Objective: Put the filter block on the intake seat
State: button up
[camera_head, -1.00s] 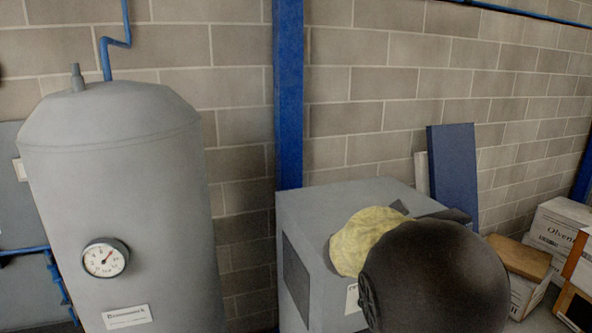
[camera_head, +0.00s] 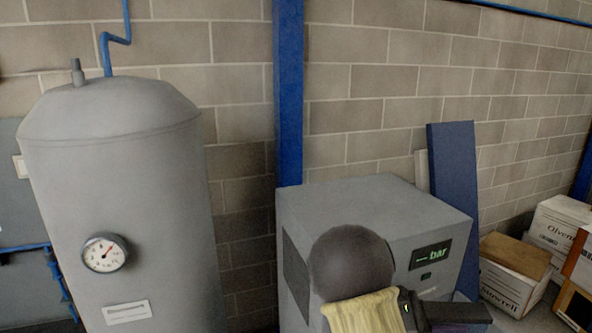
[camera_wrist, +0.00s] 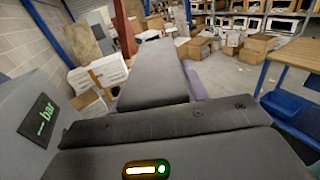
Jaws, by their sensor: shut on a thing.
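My gripper (camera_head: 458,312) is at the bottom of the head view, in front of the grey cabinet's right side, partly cut off by the frame edge. In the wrist view my gripper (camera_wrist: 158,75) reaches forward as a long dark finger. A purple-grey thing, which I take for the filter block (camera_wrist: 194,84), shows as narrow strips on both sides of that finger. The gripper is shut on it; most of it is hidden. A bluish piece also shows beside the gripper in the head view. I cannot make out the intake seat in either view.
The grey cabinet (camera_head: 345,205) with a lit "bar" display (camera_head: 431,255) stands close behind my arm. A grey tank (camera_head: 115,190) stands left. Boxes (camera_head: 514,274) lie right. In the wrist view a wooden-topped bench (camera_wrist: 295,68) is right, with open floor (camera_wrist: 228,75) before it.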

jog(key=s+a+f+m+g+y+b, duration=0.1)
jog(key=s+a+f+m+g+y, duration=0.3)
jog(key=s+f+g, duration=0.4)
jog(key=s+a+f+m+g+y+b, duration=0.1)
jog(key=s+f+m+g+y, duration=0.4)
jog(key=f, duration=0.6)
jog(key=s+a+f+m+y+b, duration=0.1)
jog(key=s+a+f+m+y, duration=0.25)
jog(key=a+m+y, duration=0.45)
jog(key=s+a+f+m+y, duration=0.2)
jog(key=a+f+m+y, duration=0.3)
jog(key=y, duration=0.5)
jog(key=w+a+f+m+t+y+b, duration=0.1)
jog(key=w+a+m+t+y, duration=0.3)
jog(key=m+t, duration=0.4)
jog(key=w+a+m+t+y+b, duration=0.1)
jog(key=w+a+m+t+y, duration=0.2)
jog(key=w+m+t+y, duration=0.45)
jog(key=w+d+f+m+t+h, duration=0.3)
jog(key=w+d+m+t+h, duration=0.1)
jog(key=t+h, duration=0.2)
jog(key=w+d+f+m+t+h+b, duration=0.1)
jog(key=w+d+f+m+t+h, duration=0.3)
jog(key=t, duration=0.5)
jog(key=shift+w+d+m+h, duration=0.65)
jog(key=shift+m+h, duration=0.1)
jog(key=shift+h, duration=0.4)
